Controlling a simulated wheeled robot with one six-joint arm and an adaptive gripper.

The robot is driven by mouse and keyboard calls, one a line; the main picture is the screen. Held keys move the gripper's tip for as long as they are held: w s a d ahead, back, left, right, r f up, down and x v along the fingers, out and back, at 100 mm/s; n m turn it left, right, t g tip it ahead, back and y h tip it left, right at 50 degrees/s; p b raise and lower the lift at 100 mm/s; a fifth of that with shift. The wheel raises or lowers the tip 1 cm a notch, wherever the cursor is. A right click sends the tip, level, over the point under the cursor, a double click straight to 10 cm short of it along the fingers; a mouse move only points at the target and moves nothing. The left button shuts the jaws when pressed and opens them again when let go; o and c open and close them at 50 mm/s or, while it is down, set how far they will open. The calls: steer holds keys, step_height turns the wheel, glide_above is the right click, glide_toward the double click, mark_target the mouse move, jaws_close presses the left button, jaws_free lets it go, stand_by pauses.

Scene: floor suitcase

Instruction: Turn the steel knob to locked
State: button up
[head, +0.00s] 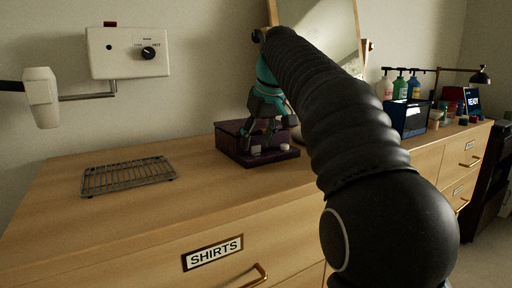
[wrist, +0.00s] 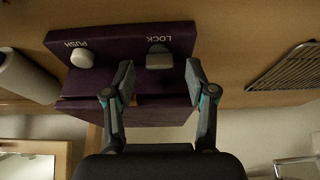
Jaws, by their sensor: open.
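A dark purple box (head: 231,143) sits on the dresser top. Its front ledge carries two small pale fittings. In the wrist view, which is upside down, the steel knob (wrist: 159,58) is beside the word LOCK on the purple box (wrist: 116,39). A round pale button (wrist: 82,58) is beside the word PUSH. My gripper (wrist: 159,76) is open, its two fingers spread to either side of the knob in this view, with gaps on both sides. In the head view my gripper (head: 257,137) is over the box, pointing down. I cannot tell the knob's setting.
A wire rack (head: 128,176) lies left of the box on the dresser (head: 120,221). A white wall unit (head: 128,53) with a black dial and a white roll-like fixture (head: 41,97) are at the left. A mirror (head: 325,31), a blue box (head: 408,118) and bottles stand to the right.

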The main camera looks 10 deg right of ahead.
steer(key=shift+w+f, duration=0.2)
steer(key=shift+f, duration=0.35)
jaws_close()
